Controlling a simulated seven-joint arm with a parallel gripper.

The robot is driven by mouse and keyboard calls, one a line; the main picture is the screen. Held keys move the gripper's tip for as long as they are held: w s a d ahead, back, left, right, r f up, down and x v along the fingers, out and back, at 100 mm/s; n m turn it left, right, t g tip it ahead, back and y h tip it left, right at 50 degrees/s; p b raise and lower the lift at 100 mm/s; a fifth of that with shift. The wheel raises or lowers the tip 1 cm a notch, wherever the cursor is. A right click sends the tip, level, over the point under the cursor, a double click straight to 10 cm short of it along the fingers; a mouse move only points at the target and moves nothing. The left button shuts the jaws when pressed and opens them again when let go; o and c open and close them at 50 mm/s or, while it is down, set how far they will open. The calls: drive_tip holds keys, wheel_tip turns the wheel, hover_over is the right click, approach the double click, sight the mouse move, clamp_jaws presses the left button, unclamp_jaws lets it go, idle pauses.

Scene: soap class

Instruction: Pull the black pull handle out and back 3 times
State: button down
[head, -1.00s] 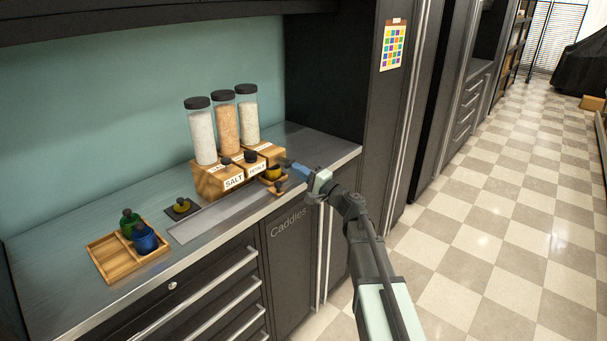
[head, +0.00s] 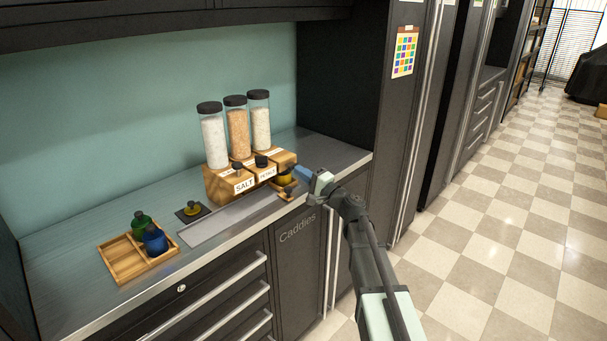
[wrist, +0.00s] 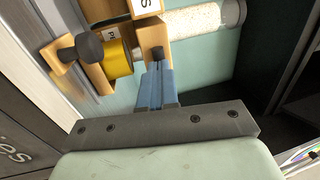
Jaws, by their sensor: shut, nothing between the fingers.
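A wooden dispenser (head: 215,187) with three jars stands on the counter. Black knobs show on it above the SALT label (head: 238,167) and the PETALS label (head: 261,161). My gripper (head: 298,173) is at its right end, its blue fingers shut and empty. In the wrist view the fingertips (wrist: 156,70) lie right beside a small black pull handle (wrist: 157,53) on the wooden block; I cannot tell whether they touch it. A yellow cup (wrist: 118,58) stands beside a larger dark knob (wrist: 88,48) on a wooden holder. In the head view the gripper hides this third handle.
A wooden tray (head: 117,258) holds a green pot (head: 141,222) and a blue pot (head: 154,240) at left. A small yellow item (head: 193,208) sits on a dark mat. The counter's front edge and cabinet doors lie below; a tall dark cabinet (head: 345,90) stands right.

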drive_tip(key=v, duration=1.4)
drive_tip(key=shift+s+d+f, duration=0.1)
drive_tip(key=shift+d+f, duration=0.05)
drive_tip(key=s+d+r, duration=0.3)
drive_tip(key=s+r, duration=0.1)
drive_tip(key=s, duration=0.1)
drive_tip(key=shift+s+r, duration=0.15)
drive_tip(key=shift+s, duration=0.1)
idle(1.3)
